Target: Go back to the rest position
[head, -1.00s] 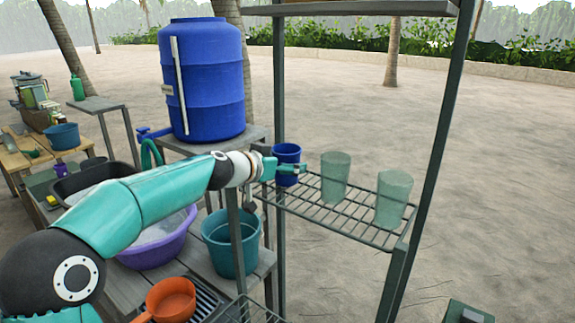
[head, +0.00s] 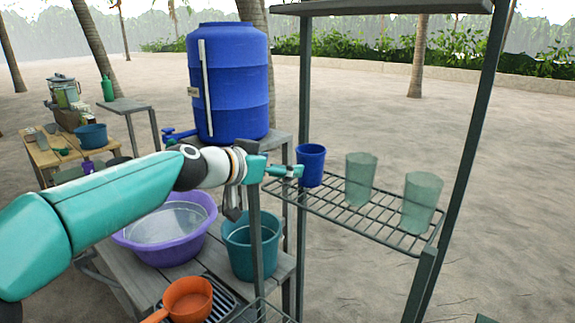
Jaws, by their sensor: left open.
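My left gripper (head: 287,171) is open at the left end of the wire shelf (head: 345,212), its fingertips just left of a blue cup (head: 311,165). The blue cup stands upright on the shelf, and its whole near side shows clear of the fingers. I cannot tell whether a fingertip still touches it. My left arm reaches in from the left over the work table. My right gripper is not in view.
Two green translucent glasses (head: 361,179) (head: 422,202) stand right of the cup. Shelf posts (head: 303,110) rise close to my gripper. A blue barrel (head: 229,85) stands behind my arm. Below are a purple basin (head: 166,224), a teal bucket (head: 250,246) and an orange pan (head: 188,299).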

